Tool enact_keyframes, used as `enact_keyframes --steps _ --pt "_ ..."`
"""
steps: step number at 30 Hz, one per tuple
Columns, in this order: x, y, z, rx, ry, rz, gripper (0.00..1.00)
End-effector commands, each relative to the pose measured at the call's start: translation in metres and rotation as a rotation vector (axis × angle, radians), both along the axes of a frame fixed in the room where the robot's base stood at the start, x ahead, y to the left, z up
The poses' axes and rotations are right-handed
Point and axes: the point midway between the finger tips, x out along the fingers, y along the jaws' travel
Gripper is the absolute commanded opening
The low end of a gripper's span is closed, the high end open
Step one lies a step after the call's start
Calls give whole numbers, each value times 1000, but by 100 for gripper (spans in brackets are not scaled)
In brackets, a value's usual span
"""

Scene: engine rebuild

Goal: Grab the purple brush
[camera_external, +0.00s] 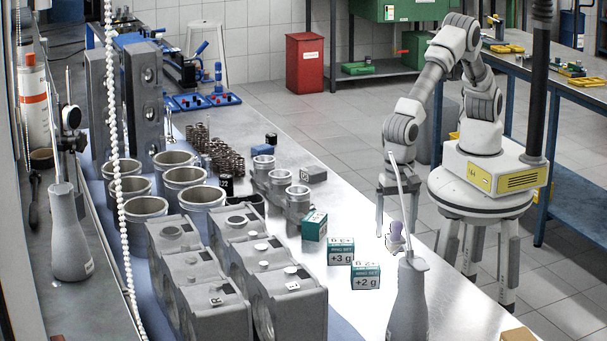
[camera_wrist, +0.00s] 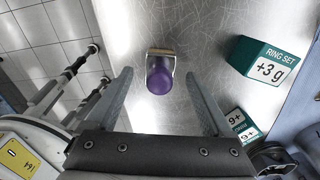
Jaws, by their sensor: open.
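The purple brush (camera_wrist: 159,78) stands on the metal bench top, with a rounded purple handle and a pale base. In the wrist view it lies ahead of and between the fingers of my gripper (camera_wrist: 158,98), near the middle of the gap. The fingers are apart and do not touch it. In the external view the brush (camera_external: 395,232) is near the bench's right edge, and my gripper (camera_external: 393,222) points down right at it, with its fingers spread. A bottle's spout partly covers my gripper there.
Teal ring set boxes (camera_external: 340,250) stand left of the brush; one box (camera_wrist: 265,62) shows at right in the wrist view. A grey spouted bottle (camera_external: 410,305) stands in front. Engine blocks (camera_external: 290,300) and cylinder liners (camera_external: 185,180) fill the bench's left. Bare bench surrounds the brush.

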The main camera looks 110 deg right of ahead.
Motion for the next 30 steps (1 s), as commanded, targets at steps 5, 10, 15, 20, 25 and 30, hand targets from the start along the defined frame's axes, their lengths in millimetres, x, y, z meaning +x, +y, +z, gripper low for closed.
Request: enact_keyframes --steps 5,10,15,20,25,30 --pt "0 0 -18 0 -2 0 85" --pt "0 0 -19 0 -2 0 85" --pt "0 0 -18 0 -2 0 65" --pt "0 0 -18 0 -3 0 36" --pt "0 0 -18 0 -3 0 6" --pt "0 0 -18 0 -3 0 0"
